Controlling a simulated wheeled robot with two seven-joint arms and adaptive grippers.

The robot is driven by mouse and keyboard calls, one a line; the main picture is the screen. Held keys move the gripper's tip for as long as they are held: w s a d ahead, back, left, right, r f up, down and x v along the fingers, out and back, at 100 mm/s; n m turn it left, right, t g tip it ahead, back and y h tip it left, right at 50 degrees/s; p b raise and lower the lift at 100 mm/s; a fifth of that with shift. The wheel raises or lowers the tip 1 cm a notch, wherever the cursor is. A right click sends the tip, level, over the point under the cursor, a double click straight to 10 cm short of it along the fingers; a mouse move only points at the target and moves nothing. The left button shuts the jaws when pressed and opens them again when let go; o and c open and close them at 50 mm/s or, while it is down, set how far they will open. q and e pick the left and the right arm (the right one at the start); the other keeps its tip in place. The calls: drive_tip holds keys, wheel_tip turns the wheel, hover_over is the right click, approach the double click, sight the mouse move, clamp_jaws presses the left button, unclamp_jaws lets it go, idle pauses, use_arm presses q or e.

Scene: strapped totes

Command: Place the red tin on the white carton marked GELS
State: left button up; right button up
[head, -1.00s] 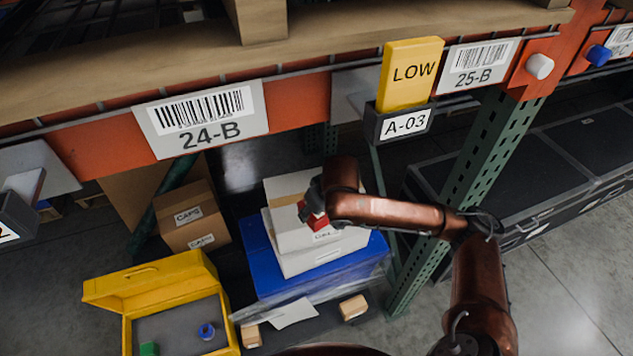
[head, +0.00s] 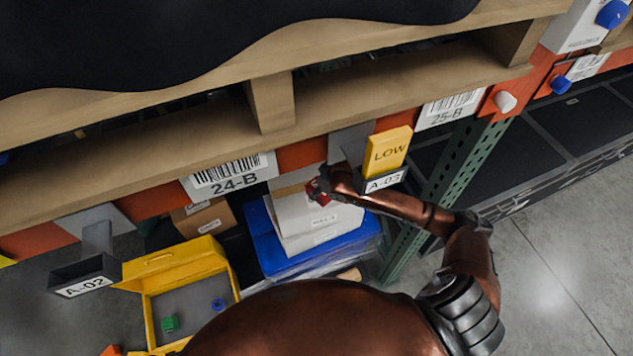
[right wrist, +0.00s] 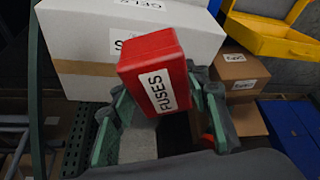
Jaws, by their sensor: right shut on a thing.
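The red tin (right wrist: 155,75) carries a white FUSES label in the right wrist view. My right gripper (right wrist: 158,112) is shut on it, with green fingers on both sides. In the head view the tin (head: 320,198) and gripper (head: 318,187) are small and partly hidden by my arm, by the white carton. The white carton (right wrist: 75,62) is behind the tin in the wrist view, with a GELS label on its upper face and another label partly hidden by the tin. In the head view the carton (head: 290,226) sits over a blue tote. I cannot tell whether tin and carton touch. My left gripper is out of view.
The orange shelf beam (head: 310,153) and wooden pallet (head: 400,85) hang over the carton. The yellow LOW sign (head: 387,150) is close to my right arm. A green rack post (head: 448,185) stands right. Brown CAPS cartons (head: 207,217) and an open yellow case (head: 190,262) lie left.

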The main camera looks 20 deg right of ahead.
drive_tip(key=w, duration=0.1)
drive_tip(key=w+d+f, duration=0.1)
drive_tip(key=w, duration=0.1)
drive_tip(key=w+f, duration=0.1)
drive_tip(key=shift+w+d, duration=0.15)
drive_tip(key=shift+w, duration=0.05)
drive_tip(key=w+f, duration=0.1)
drive_tip(key=w+d+f, duration=0.1)
drive_tip(key=w+f, duration=0.2)
drive_tip(key=f, duration=0.1)
drive_tip(key=shift+w+d, duration=0.2)
drive_tip(key=shift+d, duration=0.05)
drive_tip(key=shift+w+d+f+b, duration=0.2)
drive_tip(key=shift+w+f+b, duration=0.15)
drive_tip(key=shift+w+f, duration=0.2)
drive_tip(key=shift+s+f, duration=0.1)
drive_tip(key=shift+f, duration=1.5)
drive_tip(key=shift+f, duration=0.1)
drive_tip(key=o, duration=1.3)
drive_tip(key=v, duration=1.2)
drive_tip(key=shift+p, duration=0.4)
